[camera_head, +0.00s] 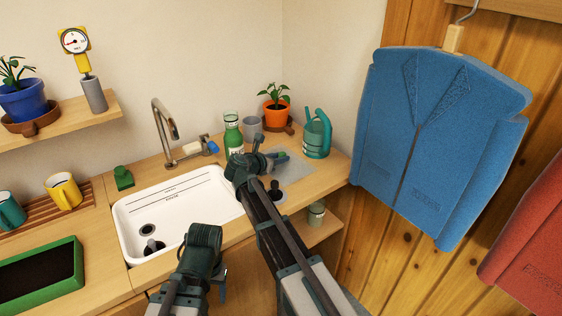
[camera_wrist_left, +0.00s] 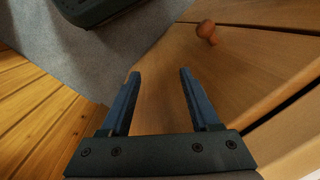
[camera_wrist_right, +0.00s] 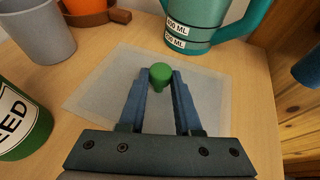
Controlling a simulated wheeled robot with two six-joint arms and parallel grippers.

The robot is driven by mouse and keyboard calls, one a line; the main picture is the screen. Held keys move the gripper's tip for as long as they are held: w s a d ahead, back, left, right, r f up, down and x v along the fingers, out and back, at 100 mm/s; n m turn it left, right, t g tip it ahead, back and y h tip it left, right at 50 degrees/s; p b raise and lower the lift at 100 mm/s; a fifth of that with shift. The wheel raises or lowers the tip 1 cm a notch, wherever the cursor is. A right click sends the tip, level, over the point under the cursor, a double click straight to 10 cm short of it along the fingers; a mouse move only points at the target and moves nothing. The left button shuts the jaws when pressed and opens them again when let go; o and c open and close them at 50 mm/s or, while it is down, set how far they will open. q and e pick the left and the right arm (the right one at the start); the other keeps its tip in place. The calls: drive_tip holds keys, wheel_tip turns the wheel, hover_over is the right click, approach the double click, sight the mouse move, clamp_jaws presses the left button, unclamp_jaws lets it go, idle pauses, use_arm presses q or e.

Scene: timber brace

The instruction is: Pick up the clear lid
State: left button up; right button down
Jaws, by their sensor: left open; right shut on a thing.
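The clear lid (camera_wrist_right: 100,85) is a flat translucent sheet with a small green knob (camera_wrist_right: 160,72) in the right wrist view. In the head view the lid (camera_head: 298,166) is at the right end of the counter. My right gripper (camera_wrist_right: 160,76) is shut on the knob, one finger on each side. I cannot tell whether the lid rests on the counter or is just above it. My left gripper (camera_wrist_left: 158,74) is open and empty, low in front of the cabinet, with its fingers away from the lid.
A teal watering can (camera_head: 317,135), an orange plant pot (camera_head: 277,115), a grey cup (camera_head: 252,126) and a green bottle (camera_head: 233,134) stand close around the lid. The white sink (camera_head: 190,205) lies to the left. A blue jacket (camera_head: 438,130) hangs at the right.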

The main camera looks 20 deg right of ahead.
drive_tip(key=shift+r, duration=0.2)
wheel_tip(320, 180, up, 18)
drive_tip(key=p, duration=1.8)
drive_tip(key=shift+f, duration=0.15)
